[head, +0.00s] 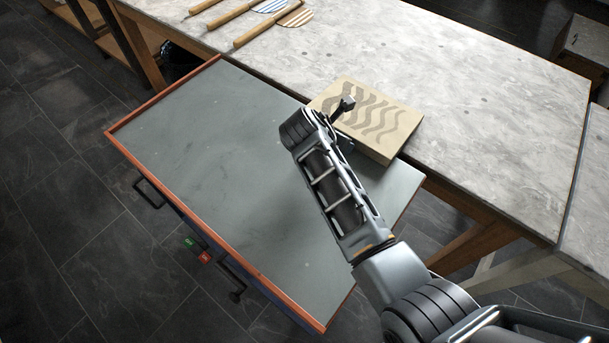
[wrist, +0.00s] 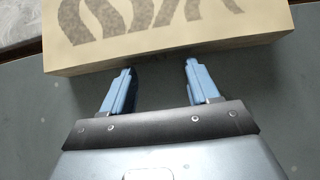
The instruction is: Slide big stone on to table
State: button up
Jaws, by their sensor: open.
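The big stone (head: 376,124) is a tan slab with dark wavy bands on its top. In the head view it straddles the border between the grey cart top (head: 215,130) and the marble-topped table (head: 400,50), partly over each. My gripper (wrist: 158,78) is open and empty in the wrist view. Its two blue fingers point at the near side face of the stone (wrist: 180,58), at or just short of it; I cannot tell whether they touch. In the head view my arm hides the fingers and part of the stone's near side.
The cart has a raised orange edge (head: 165,92) on its left and front, and a green and a red button (head: 205,257) on its front. Several long-handled tools (head: 272,26) lie at the table's far left. The table beyond the stone is clear.

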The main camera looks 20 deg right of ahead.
aim_at(356, 120)
jog(key=shift+w+d+r, duration=0.1)
jog(key=shift+w+d, duration=0.5)
jog(key=shift+d, duration=0.25)
jog(key=shift+w+d, duration=0.55)
jog(key=shift+d, duration=0.35)
jog(key=shift+w+d+r, duration=0.1)
jog(key=shift+w+d, duration=0.5)
jog(key=shift+d, duration=0.25)
jog(key=shift+w+d+f+b, duration=0.1)
jog(key=shift+w+d+b, duration=0.2)
jog(key=shift+w+d, duration=0.45)
jog(key=shift+w+d+r+b, duration=0.1)
jog(key=shift+w+d+b, duration=0.3)
jog(key=shift+d, duration=0.7)
jog(key=shift+w+d+f+b, duration=0.1)
jog(key=shift+w+d+b, duration=0.05)
jog(key=shift+w+d, duration=0.65)
jog(key=shift+s+a+p, duration=0.45)
jog(key=shift+p, duration=0.25)
jog(key=shift+s+a+f, duration=0.1)
jog(key=shift+s+a, duration=0.35)
jog(key=shift+a, duration=0.2)
jog(key=shift+s+a, duration=0.4)
jog(key=shift+a, duration=0.15)
jog(key=shift+r, duration=4.55)
